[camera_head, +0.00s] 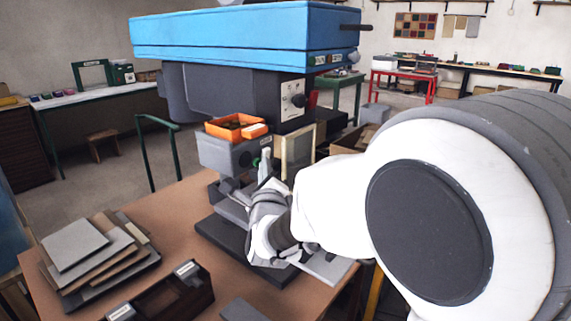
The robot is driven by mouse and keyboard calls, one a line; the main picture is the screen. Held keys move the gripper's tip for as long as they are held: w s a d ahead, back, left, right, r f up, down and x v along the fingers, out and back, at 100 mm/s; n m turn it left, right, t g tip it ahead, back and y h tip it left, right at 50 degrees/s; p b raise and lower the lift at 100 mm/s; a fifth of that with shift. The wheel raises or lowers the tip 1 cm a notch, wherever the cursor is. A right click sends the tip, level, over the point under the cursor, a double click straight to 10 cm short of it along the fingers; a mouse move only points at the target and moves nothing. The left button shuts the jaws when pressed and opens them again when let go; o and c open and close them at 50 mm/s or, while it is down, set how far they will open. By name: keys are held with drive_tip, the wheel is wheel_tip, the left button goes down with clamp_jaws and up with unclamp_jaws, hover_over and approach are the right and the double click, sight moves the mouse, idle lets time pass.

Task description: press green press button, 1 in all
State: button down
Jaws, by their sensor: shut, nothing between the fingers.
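A small green press button (256,161) shows on the front of the grey machine box (222,153). My gripper (264,163) is at the end of my white arm, right beside the button in the picture. Its fingers are shut with nothing held. They point up and cover the area just right of the button. I cannot tell whether the fingertips touch the button or stand a little in front of it.
An orange tray (226,133) sits on the grey box, under a blue machine top (235,38). On the brown table (180,212) lie stacked flat boards (75,245) at left and a dark open tray (165,300) in front. My arm hides the right side.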

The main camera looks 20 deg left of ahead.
drive_tip(key=shift+a, duration=0.2)
idle(0.3)
drive_tip(key=shift+d, duration=0.1)
drive_tip(key=shift+s+d+b, duration=0.3)
drive_tip(key=shift+d+b, duration=0.55)
drive_tip(key=shift+b, duration=0.15)
drive_tip(key=d+b, duration=0.1)
drive_tip(key=s+d+b, duration=0.1)
drive_tip(key=d, duration=0.1)
drive_tip(key=s+d+b, duration=0.1)
drive_tip(key=shift+d+b, duration=0.3)
drive_tip(key=shift+b, duration=0.05)
